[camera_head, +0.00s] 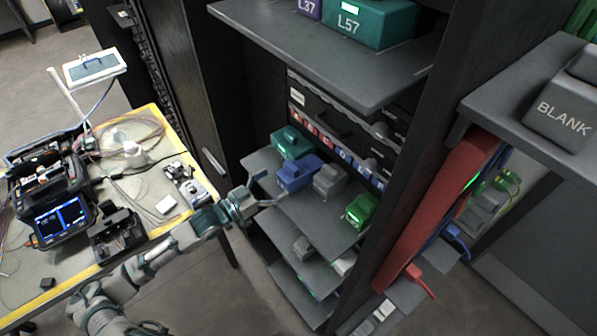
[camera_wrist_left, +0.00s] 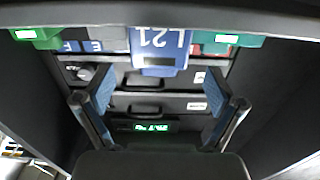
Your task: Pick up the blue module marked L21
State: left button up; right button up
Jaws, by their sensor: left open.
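The blue module marked L21 (camera_head: 297,173) sits on a middle shelf of the rack in the head view. It also shows upside down at the top middle of the left wrist view (camera_wrist_left: 158,45), where its L21 mark is readable. My left gripper (camera_head: 268,189) is just in front of the module, to its left in the head view. In the left wrist view the two blue-padded fingers (camera_wrist_left: 160,90) are spread wide, with the module beyond and above the gap between them. Nothing is held. My right gripper is not in view.
A teal module (camera_head: 291,143), a grey module (camera_head: 329,180) and a green module (camera_head: 361,211) share the shelf (camera_head: 318,216). An upper shelf (camera_head: 335,62) overhangs it. Lower shelves hold more modules. A cluttered workbench (camera_head: 152,185) stands at the left.

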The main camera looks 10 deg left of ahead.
aim_at(282, 180)
pick_arm(q)
jog(key=x, duration=0.3)
jog(key=shift+s+d+r, duration=0.15)
jog(key=shift+w+d, duration=0.15)
jog(key=shift+w, duration=0.05)
jog(key=shift+w+d+p, duration=0.15)
jog(key=shift+w+p, duration=0.1)
jog(key=shift+p, duration=0.1)
jog(key=x, duration=0.1)
jog(key=p+x, duration=0.1)
jog(key=x, duration=0.1)
jog(key=shift+w+a, duration=0.25)
jog(key=shift+a, duration=0.05)
jog(key=shift+w+d, duration=0.15)
jog(key=shift+w, duration=0.15)
jog(key=shift+d+f, duration=0.25)
jog(key=shift+d, duration=0.15)
jog(key=shift+c, duration=0.3)
jog(key=shift+d, duration=0.1)
jog(key=c, duration=1.2)
jog(key=shift+r, duration=0.1)
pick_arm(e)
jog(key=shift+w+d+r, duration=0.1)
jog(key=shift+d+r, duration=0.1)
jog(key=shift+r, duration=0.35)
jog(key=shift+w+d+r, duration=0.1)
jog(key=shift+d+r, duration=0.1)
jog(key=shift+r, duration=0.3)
